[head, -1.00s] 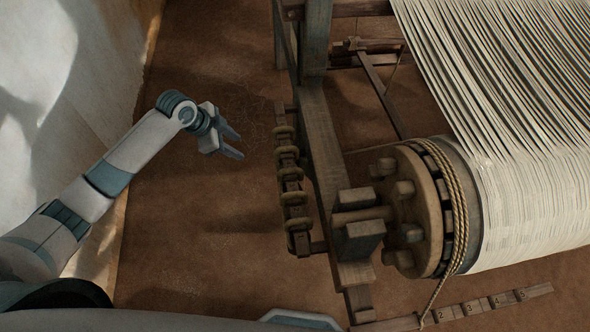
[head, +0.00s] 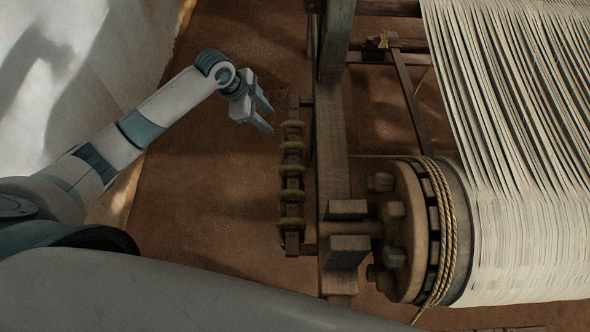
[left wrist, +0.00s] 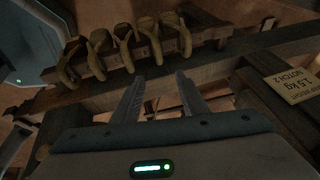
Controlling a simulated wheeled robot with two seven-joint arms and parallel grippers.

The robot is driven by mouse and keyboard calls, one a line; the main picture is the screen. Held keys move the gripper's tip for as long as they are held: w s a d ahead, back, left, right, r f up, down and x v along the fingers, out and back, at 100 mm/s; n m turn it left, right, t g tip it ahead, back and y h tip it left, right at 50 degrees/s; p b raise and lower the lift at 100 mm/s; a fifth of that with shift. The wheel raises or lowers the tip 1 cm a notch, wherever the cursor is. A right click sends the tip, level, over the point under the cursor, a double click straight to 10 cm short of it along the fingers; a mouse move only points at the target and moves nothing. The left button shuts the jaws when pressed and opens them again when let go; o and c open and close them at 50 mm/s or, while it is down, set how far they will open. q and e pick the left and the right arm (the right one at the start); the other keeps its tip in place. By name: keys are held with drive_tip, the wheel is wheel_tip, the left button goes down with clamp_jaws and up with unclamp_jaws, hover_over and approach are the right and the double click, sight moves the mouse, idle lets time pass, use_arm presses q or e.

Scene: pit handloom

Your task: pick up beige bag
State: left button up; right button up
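No beige bag can be made out for certain. Several tan loops hang along a dark wooden rack (head: 292,238) at the left side of the loom, and the same tan loops (left wrist: 124,36) show in the left wrist view. I cannot tell whether any belongs to a bag. My left gripper (head: 271,120) is open and empty, just left of the rack's far end. In the left wrist view its two fingers (left wrist: 160,75) are apart, pointing toward the rack, with nothing between them. My right gripper is in neither view.
The loom's wooden post and beam (head: 331,125) stand right of the rack. A roped roller (head: 411,235) carries pale warp threads (head: 525,215). A label reading 1.5 kg, notch 2 (left wrist: 292,84) lies at the right. A pale wall (head: 60,70) rises at left; the brown floor (head: 215,190) between is clear.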

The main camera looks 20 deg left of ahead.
use_arm(q)
drive_tip(key=p, duration=0.3)
approach(292, 143)
drive_tip(key=f, duration=0.2)
drive_tip(key=shift+w+d+f, duration=0.45)
drive_tip(key=shift+w+d, duration=0.15)
drive_tip(key=shift+d+f, duration=0.1)
drive_tip(key=shift+w+d+f+p, duration=0.1)
drive_tip(key=shift+d+f+p, duration=0.1)
drive_tip(key=shift+f+p, duration=0.3)
drive_tip(key=shift+p+x, duration=0.4)
drive_tip(key=shift+x, duration=1.5)
drive_tip(key=shift+a, duration=0.1)
clamp_jaws()
